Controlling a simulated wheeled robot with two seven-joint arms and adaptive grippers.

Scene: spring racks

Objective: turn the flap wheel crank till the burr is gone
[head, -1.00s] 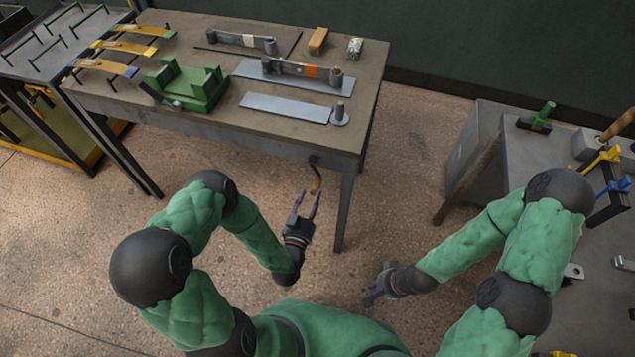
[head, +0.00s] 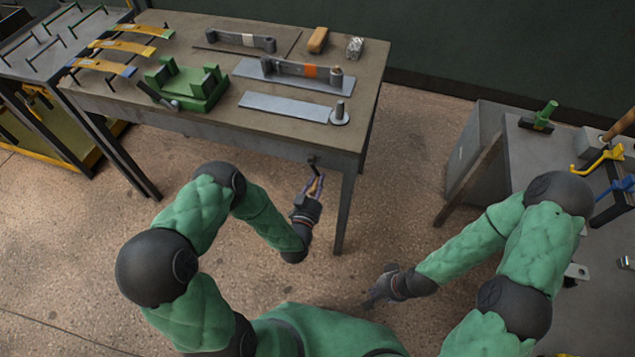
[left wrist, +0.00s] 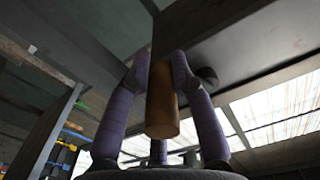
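The crank (head: 313,161) hangs below the front edge of the workbench, near its right leg. Its brown wooden handle (left wrist: 162,105) stands out between my left fingers in the left wrist view. My left gripper (head: 314,186) is at this handle, with its purple fingertips closed in against both sides of it. My right gripper (head: 377,290) is low over the floor, away from the bench, and its finger opening is too dark to read. I cannot make out a flap wheel or a burr for certain.
The workbench (head: 220,127) carries a green fixture (head: 190,85), leaf springs on plates, a wooden block (head: 318,39) and a round-based post (head: 340,115). A rack with yellow springs (head: 125,47) stands left. Another bench (head: 530,160) stands right, with open floor between.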

